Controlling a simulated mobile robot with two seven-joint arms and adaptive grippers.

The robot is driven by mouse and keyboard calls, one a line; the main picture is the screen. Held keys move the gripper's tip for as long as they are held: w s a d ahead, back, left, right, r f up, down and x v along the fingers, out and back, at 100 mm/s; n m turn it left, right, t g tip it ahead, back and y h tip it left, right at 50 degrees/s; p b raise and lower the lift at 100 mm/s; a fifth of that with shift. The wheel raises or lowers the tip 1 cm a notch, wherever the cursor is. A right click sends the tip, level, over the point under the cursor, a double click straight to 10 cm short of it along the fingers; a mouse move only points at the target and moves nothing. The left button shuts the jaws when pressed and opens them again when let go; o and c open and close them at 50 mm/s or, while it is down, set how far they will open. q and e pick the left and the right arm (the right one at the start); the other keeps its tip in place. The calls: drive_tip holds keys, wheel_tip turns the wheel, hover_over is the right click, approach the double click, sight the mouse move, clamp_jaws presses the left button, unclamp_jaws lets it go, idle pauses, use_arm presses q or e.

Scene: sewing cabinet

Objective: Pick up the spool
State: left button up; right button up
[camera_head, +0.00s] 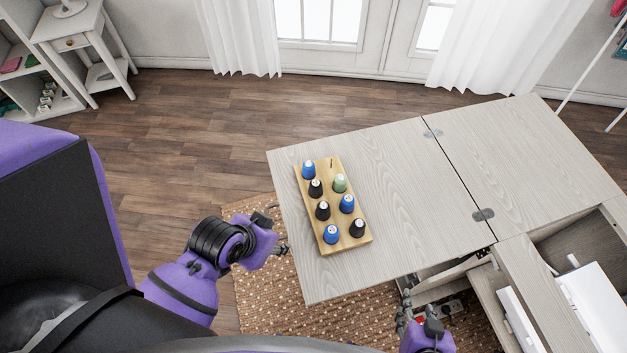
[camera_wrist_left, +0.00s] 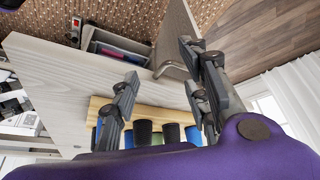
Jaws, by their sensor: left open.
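A wooden spool rack (camera_head: 345,247) lies on the cabinet's left leaf. It holds several blue, black and green spools, among them a green spool (camera_head: 340,183) and a blue spool (camera_head: 331,234); one peg at its far end is bare. My left gripper (camera_head: 279,229) is at the leaf's left edge, apart from the rack. In the left wrist view the fingers of my left gripper (camera_wrist_left: 165,95) are spread and empty, with a black spool (camera_wrist_left: 143,131) and others beyond them, partly hidden by the gripper body. My right gripper (camera_head: 404,305) is by the leaf's front edge; its opening is unclear.
The pale wood cabinet top (camera_head: 420,190) is clear right of the rack, with hinges (camera_head: 484,215) along its seam. An open compartment (camera_head: 580,255) with a white machine part (camera_head: 600,300) lies at right. A woven rug (camera_head: 290,320) lies below.

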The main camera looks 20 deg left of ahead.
sight(313, 185)
use_arm(q)
drive_tip(key=w+r+m, duration=0.1)
drive_tip(key=w, duration=0.2)
drive_tip(key=w+d+r+m+h, duration=0.1)
drive_tip(key=w+r, duration=0.1)
drive_tip(key=w+d+r+m, duration=0.1)
drive_tip(key=w+m, duration=0.1)
drive_tip(key=w, duration=0.1)
drive_tip(key=shift+w+d+r+g+h, duration=0.1)
drive_tip(key=shift+w+r+g+h, duration=0.2)
drive_tip(key=shift+w+r, duration=0.1)
drive_tip(key=w+r+m+g, duration=0.1)
drive_tip(key=w+r+m, duration=0.2)
drive_tip(key=w+r, duration=0.2)
drive_tip(key=shift+h, duration=0.3)
drive_tip(key=x, duration=0.3)
drive_tip(key=d+p+x, duration=0.1)
drive_tip(key=x, duration=0.3)
drive_tip(key=shift+s, duration=0.15)
drive_tip(key=shift+d+f, duration=0.1)
drive_tip(key=shift+f, duration=0.3)
use_arm(e)
drive_tip(key=shift+w+a+r, duration=0.35)
drive_tip(key=shift+w+r, duration=0.15)
use_arm(q)
drive_tip(key=shift+c, duration=0.2)
